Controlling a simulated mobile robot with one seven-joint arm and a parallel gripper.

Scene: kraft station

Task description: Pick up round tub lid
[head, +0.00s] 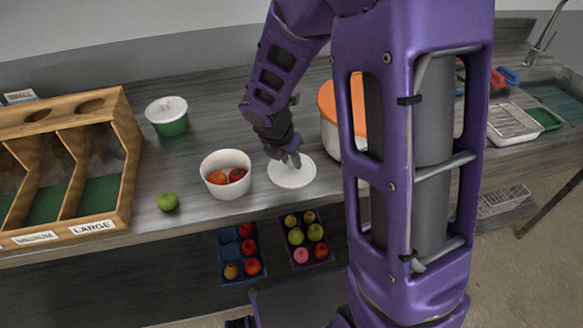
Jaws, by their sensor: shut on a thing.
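The round tub lid (291,176) is a flat white disc at the front of the grey counter, just right of an open white tub. My gripper (290,158) is over the lid's far edge, pointing down, and is shut on the lid. The fingertips are small and dark here, and the exact grip point is partly hidden. The lid looks level and at or very near the counter surface; I cannot tell whether it touches.
An open white tub (212,189) holds red fruit. A lidded tub (167,126), a green apple (167,201) and a wooden sorting bin (128,150) stand left. A large orange-topped container (327,132) is close right of my gripper. Fruit trays (227,236) sit below.

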